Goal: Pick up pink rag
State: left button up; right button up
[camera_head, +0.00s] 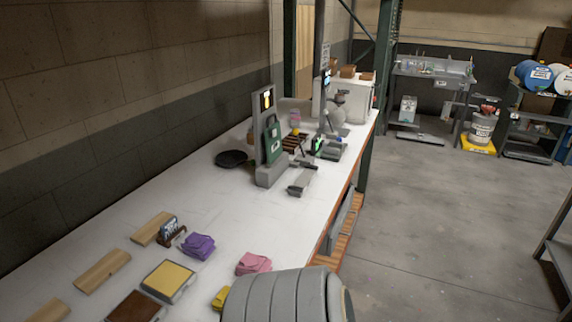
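The pink rag (253,263) lies folded on the white table (222,213), close to the table's right edge. A grey rounded arm part of mine fills the bottom of the view just below the rag and comes close to its lower side. I cannot tell whether the two touch. Neither of my gripper's fingers shows in this view.
A purple rag (198,246) lies left of the pink one. A yellow item (221,298) is partly hidden by my arm. Wooden boards (103,271) and a yellow-topped block (168,280) lie nearby. A grey stand (268,175) stands farther back. Bare tabletop lies between.

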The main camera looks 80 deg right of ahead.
aim_at(251, 263)
jog(key=z, duration=2.4)
jog(key=u, duration=2.2)
jog(key=z, duration=2.1)
